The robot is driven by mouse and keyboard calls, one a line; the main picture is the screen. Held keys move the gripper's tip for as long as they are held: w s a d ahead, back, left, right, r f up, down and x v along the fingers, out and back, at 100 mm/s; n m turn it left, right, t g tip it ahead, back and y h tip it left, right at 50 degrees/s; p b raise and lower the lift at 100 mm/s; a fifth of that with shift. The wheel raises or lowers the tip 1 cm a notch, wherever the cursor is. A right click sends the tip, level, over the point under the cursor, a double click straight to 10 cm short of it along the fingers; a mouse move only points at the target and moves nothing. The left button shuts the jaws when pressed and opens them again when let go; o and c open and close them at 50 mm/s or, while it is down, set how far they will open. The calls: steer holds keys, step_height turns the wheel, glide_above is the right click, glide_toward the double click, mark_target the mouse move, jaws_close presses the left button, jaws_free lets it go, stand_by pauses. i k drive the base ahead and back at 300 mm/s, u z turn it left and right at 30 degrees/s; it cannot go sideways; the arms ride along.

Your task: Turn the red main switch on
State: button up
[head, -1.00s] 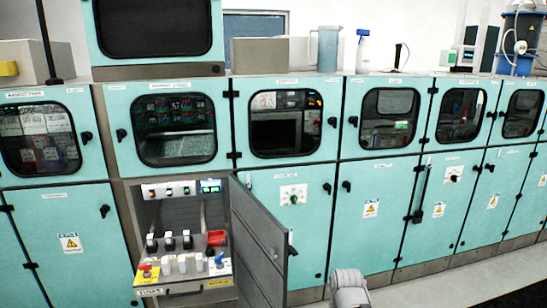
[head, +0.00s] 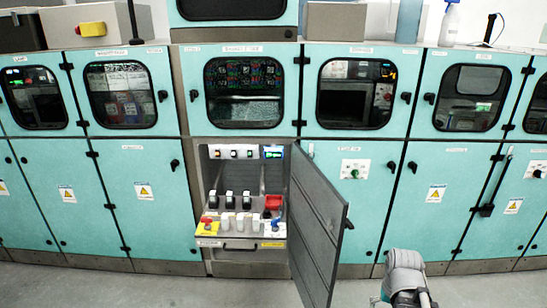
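An open compartment in the turquoise cabinet row holds a control panel (head: 240,244). On its lower left is a red knob on a yellow plate (head: 208,224), which looks like the red main switch. Its exact turn position is too small to read. A larger red part (head: 273,202) sits at the right of the same compartment, with a blue part below it. Only a grey link of my arm shows at the bottom right, right of the open door. My gripper's fingers do not show.
The grey compartment door (head: 318,225) stands open toward me, between the panel and my arm. Several black switches stand above several white ones on the panel. A lit display (head: 273,152) is at the top right inside. Grey floor (head: 130,290) is clear in front.

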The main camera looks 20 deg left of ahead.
mark_target(206, 220)
steer(key=u, duration=1.35)
steer(key=k, duration=0.65)
steer(key=z, duration=0.55)
steer(key=i, duration=1.5)
steer(key=z, duration=0.15)
